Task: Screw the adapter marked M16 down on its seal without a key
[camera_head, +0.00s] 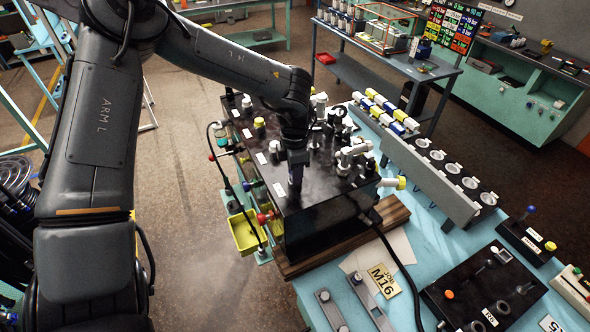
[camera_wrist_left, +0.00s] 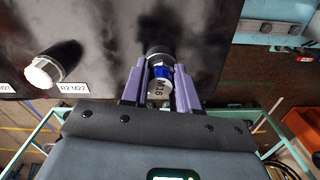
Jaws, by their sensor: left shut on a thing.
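The adapter marked M16 (camera_wrist_left: 159,86) is a metal fitting with a blue band, seen between the purple fingers of my left gripper (camera_wrist_left: 160,78) in the left wrist view. The fingers are shut on it from both sides. Its far end meets a dark round part against the black block (camera_wrist_left: 105,25); the seal cannot be made out. In the head view my left gripper (camera_head: 295,190) points down at the top of the black block (camera_head: 320,215), and the adapter is hidden there. My right gripper is not in view.
A white-capped fitting (camera_wrist_left: 44,72) labelled R2 M22 stands beside the gripper. Other fittings (camera_head: 352,155) crowd the block's right side. A yellow job card reading M16 (camera_head: 382,281) lies on the blue bench. A yellow bin (camera_head: 243,235) hangs at the block's left.

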